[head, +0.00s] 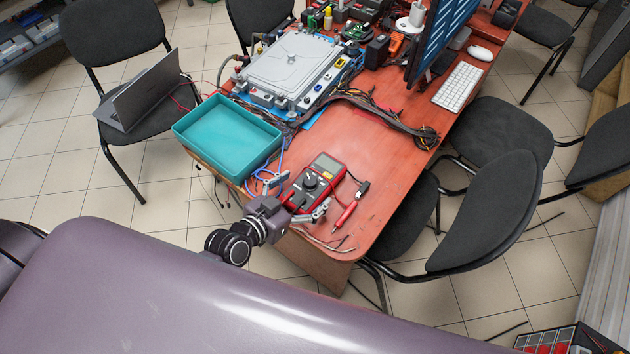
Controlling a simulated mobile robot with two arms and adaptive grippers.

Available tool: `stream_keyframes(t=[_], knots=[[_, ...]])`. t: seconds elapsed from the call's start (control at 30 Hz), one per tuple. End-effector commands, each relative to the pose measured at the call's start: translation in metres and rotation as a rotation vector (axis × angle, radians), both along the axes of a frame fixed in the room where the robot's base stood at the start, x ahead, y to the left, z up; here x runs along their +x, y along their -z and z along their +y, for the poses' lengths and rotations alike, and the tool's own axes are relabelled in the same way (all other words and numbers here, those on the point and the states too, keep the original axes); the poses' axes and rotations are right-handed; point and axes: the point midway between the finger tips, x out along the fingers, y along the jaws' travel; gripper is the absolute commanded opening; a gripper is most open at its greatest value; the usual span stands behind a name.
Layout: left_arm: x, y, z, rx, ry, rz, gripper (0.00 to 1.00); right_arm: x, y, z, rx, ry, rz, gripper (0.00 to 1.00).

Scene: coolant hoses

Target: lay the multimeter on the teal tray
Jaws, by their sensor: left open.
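The red multimeter (316,184) lies on the red-brown table near its front end, with its screen and dial facing up. A red test probe and leads lie beside it on the right. The teal tray (229,145) stands to the left of the multimeter, at the table's left edge, and looks empty. My left gripper (296,199) is open at the multimeter's near left side, with its fingers close to it. I cannot tell whether they touch it. My right gripper does not show.
A grey housing (292,65) and a thick cable bundle (385,120) lie farther back. Chairs stand around the table. The tabletop right of the multimeter is mostly clear.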

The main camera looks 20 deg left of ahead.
Motion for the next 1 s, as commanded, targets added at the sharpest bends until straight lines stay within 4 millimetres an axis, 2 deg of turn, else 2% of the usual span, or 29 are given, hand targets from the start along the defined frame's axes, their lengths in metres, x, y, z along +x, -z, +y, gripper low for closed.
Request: stream_keyframes(t=[0.3, 0.63, 1.0], knots=[[0.035, 0.016, -0.011, -0.002, -0.002, 0.000, 0.87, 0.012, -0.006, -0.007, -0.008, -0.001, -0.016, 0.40], [0.040, 0.019, -0.013, -0.001, 0.000, 0.000, 0.87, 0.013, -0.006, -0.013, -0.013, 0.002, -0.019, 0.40], [0.040, 0.019, -0.013, -0.001, -0.001, 0.000, 0.47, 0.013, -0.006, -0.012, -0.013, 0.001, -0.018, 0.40]])
